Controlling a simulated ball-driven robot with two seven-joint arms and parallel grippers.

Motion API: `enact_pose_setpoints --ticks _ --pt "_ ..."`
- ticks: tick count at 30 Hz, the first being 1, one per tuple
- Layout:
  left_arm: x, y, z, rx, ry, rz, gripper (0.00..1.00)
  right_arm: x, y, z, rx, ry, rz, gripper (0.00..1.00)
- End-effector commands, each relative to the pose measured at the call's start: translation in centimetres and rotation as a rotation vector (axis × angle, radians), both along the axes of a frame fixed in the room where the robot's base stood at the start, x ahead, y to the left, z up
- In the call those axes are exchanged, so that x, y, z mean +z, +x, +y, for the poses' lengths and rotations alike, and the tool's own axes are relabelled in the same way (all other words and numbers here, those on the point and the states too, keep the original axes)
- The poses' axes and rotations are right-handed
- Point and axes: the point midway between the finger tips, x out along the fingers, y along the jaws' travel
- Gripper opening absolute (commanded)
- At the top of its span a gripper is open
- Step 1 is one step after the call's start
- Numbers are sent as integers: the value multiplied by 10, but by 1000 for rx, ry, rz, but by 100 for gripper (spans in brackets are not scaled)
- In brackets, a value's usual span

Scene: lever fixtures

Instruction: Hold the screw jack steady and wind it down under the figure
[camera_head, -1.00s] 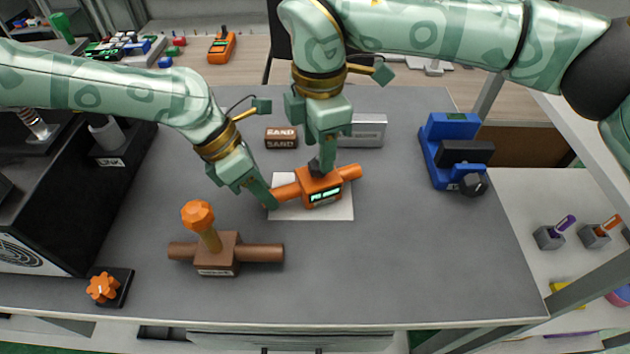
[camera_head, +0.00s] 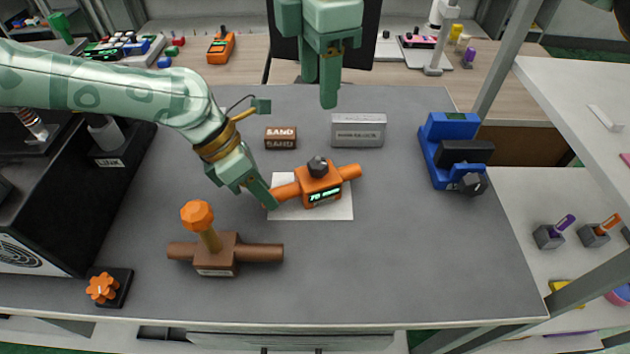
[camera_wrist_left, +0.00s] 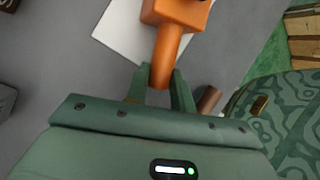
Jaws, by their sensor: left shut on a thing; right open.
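The orange screw jack (camera_head: 318,187) stands on a white sheet (camera_head: 290,211) on the grey table. It has a dark knob (camera_head: 317,166) on top, a bar out to each side and a lit green display that seems to read about 70 mm. My left gripper (camera_head: 270,203) is shut on the left bar of the jack; the left wrist view shows the bar (camera_wrist_left: 163,70) between the two fingers. My right gripper (camera_head: 322,90) is open and empty, above the table's back edge, apart from the jack.
A brown valve-like fixture (camera_head: 217,254) with an orange handle stands front left. A sand block (camera_head: 281,138) and a grey block (camera_head: 359,131) lie behind the jack. A blue vise-like device (camera_head: 450,150) stands at right. The front right of the table is clear.

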Motion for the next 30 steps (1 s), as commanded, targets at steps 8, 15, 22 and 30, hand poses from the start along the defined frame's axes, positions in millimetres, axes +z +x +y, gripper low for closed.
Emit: enact_pose_setpoints --ticks 8,15,22,30 --pt "-3 0 2 1 5 3 0 -1 0 0 0 0 1 49" --pt "-2 0 1 1 4 2 49 -1 0 0 0 0 1 49" --pt "-1 0 1 0 2 1 49 -1 0 0 -1 0 0 49" --pt "33 6 19 4 0 -3 49 -1 0 0 -1 0 0 49"
